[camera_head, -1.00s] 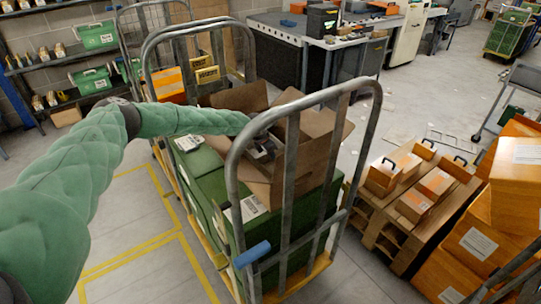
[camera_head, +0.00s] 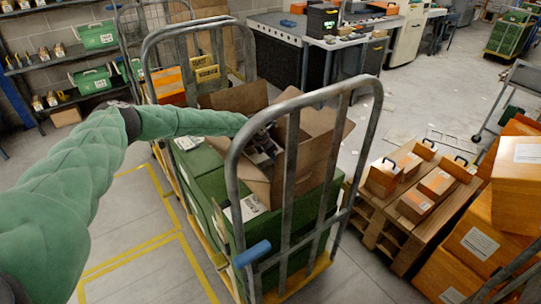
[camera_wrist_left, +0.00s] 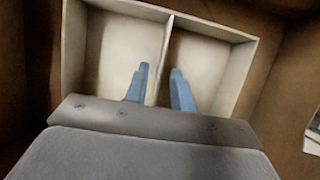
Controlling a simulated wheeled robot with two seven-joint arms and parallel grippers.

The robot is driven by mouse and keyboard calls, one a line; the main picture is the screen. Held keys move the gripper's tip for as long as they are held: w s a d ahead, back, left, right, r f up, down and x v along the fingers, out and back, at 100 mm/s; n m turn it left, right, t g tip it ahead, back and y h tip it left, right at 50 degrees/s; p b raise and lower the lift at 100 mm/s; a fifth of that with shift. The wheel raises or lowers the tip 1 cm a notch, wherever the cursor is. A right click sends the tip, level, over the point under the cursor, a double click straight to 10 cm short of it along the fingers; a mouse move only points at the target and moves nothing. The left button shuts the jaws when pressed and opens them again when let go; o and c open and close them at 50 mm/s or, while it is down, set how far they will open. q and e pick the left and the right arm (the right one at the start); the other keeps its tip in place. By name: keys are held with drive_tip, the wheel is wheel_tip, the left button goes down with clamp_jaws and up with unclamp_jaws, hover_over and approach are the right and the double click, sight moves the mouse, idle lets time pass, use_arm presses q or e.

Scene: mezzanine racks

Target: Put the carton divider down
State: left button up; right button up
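The carton divider (camera_wrist_left: 207,60), a pale open frame with one middle wall, lies beneath my left gripper (camera_wrist_left: 161,72) in the left wrist view. The two blue fingers stand apart, one on each side of the middle wall, with a narrow gap showing to it. In the head view my left gripper (camera_head: 264,150) reaches down into an open brown carton (camera_head: 312,152) on a caged trolley. I cannot make out the divider there. Whether the divider touches the carton bottom is hidden. My right gripper is not in view.
Grey trolley rails (camera_head: 237,165) stand close in front of the carton. Green crates (camera_head: 205,170) lie under and beside it. A pallet (camera_head: 385,225) with small orange boxes is at the right, near a stack of larger orange boxes (camera_head: 515,185). Bare floor shows behind the pallet.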

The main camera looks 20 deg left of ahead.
use_arm(q)
drive_tip(key=shift+r+p, duration=0.55)
drive_tip(key=shift+r, duration=0.1)
drive_tip(key=v, duration=1.2)
drive_tip(key=shift+p, duration=0.3)
